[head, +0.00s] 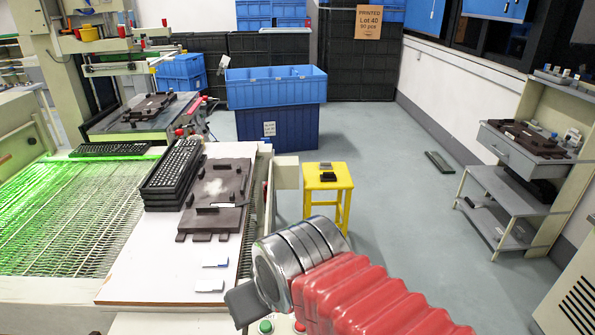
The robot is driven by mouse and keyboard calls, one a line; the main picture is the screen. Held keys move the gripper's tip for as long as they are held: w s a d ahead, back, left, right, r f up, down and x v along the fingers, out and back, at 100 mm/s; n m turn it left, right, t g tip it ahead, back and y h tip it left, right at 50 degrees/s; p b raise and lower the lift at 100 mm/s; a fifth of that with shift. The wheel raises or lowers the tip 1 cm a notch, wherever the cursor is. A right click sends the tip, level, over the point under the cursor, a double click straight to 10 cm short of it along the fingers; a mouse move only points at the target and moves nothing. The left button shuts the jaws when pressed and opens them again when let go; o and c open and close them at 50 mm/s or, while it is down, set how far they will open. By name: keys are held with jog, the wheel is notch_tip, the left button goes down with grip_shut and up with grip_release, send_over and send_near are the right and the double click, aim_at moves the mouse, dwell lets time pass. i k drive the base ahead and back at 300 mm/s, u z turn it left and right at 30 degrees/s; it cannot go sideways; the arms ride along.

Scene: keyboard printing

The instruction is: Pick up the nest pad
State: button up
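No single thing is plainly the nest pad. A dark brown fixture plate (217,191) with raised blocks and a pale smudge lies on the white table. Two small blocks, one dark (328,176) and one brownish behind it, lie on a yellow stool (322,203); either could be a pad. My red-sleeved arm reaches in from the lower right. The grey end of my gripper (246,303) shows at the table's near right corner, apart from the plate and stool. Its fingers cannot be made out.
A stack of black keyboards (173,174) stands left of the plate. White tags lie on the near part of the white table (150,270). A green-lit mesh conveyor (60,215) is at left, blue crates (276,88) behind, a grey shelf (515,190) at right. A dark keyboard-like piece (439,162) lies on the open floor.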

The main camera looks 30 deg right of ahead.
aim_at(325, 165)
jog(key=u, duration=0.05)
jog(key=k, duration=0.5)
jog(key=z, duration=1.75)
jog(key=i, duration=1)
